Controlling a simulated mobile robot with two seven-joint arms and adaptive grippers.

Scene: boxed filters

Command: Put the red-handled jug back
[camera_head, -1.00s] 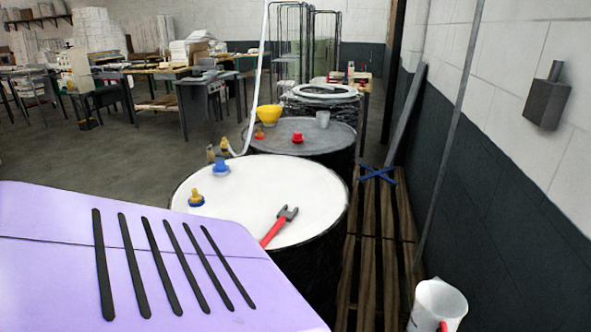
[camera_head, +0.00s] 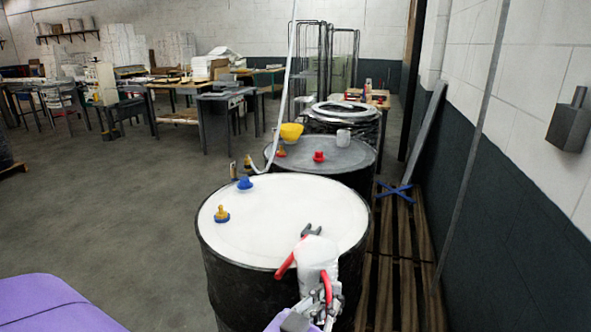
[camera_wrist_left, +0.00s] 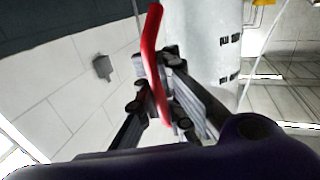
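The white jug (camera_head: 318,256) with a red handle (camera_head: 326,286) is held up in front of the nearest drum's right front edge in the head view. My left gripper (camera_head: 322,305) is below it at the bottom of the picture. In the left wrist view, the gripper's two fingers (camera_wrist_left: 160,84) are closed around the red handle (camera_wrist_left: 152,52), and the jug's pale body (camera_wrist_left: 203,50) with dark markings is just right of it. The jug looks roughly upright in the head view. My right gripper is not in view.
The nearest drum's white lid (camera_head: 270,215) carries a blue bung (camera_head: 244,183), a yellow one (camera_head: 222,214) and a red-handled wrench (camera_head: 285,266), partly behind the jug. The grey drum (camera_head: 345,155) behind holds a yellow bowl (camera_head: 291,132) and a mug (camera_head: 343,137). A pallet (camera_head: 405,260) lies right.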

